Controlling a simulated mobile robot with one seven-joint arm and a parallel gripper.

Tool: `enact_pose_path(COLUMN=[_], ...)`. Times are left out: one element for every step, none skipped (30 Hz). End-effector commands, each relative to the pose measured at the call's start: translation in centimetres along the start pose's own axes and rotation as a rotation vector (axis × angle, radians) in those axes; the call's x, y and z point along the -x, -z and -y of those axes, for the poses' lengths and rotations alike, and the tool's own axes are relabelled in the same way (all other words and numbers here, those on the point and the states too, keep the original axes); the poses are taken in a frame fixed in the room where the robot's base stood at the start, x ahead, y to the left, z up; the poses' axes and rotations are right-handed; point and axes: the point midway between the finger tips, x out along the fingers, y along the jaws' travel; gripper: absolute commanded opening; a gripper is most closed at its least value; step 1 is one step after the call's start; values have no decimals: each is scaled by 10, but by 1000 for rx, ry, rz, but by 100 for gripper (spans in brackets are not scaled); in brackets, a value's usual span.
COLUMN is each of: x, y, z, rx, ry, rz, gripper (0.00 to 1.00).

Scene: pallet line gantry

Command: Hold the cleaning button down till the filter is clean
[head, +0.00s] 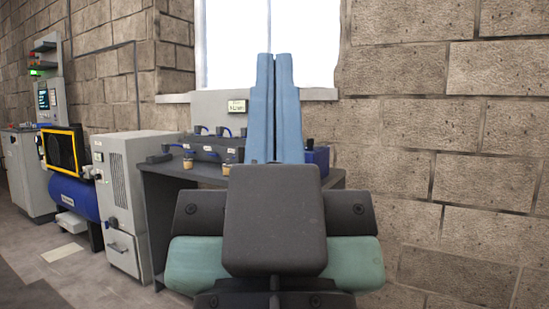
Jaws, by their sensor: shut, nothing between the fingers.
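My gripper (274,58) stands in the middle of the head view with its two long blue fingers pressed together. It is shut and empty, in front of the window and the dark bench. No cleaning button can be told for sure in this view. A black panel in a yellow frame (62,150), which may be the filter, is at the far left above a blue tank. I cannot tell how clean it is. My gripper is well to the right of it and apart from it.
A grey cabinet (119,200) stands between the blue tank (74,195) and the dark bench (165,180). The bench holds a row of fittings and small jars. A control post (48,90) at far left shows a green light. A stone wall (460,120) fills the right.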

Motion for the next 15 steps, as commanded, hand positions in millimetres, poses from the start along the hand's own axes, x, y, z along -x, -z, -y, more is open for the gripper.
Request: enact_pose_path(x=[-13,-19,-26,-33,-40,-49,-57,-64,-75,-83,-90,-100,-108,-115,-125], y=[13,18,25,31,38,47,54,61,71,79,86,96,103,110,119], z=[0,0,0,0,0,0,0,0,0,0,0,0,0,0,0], rx=[0,0,0,0,0,0,0,0,0,0,0,0,0,0,-1], ry=[0,0,0,0,0,0,0,0,0,1,1,1,1,1,1], rz=[0,0,0,0,-1,-1,-1,-1,-1,-1,-1,-1,-1,-1,-1], gripper=[0,0,0,0,0,0,0,0,0,0,0,0,0,0,0])
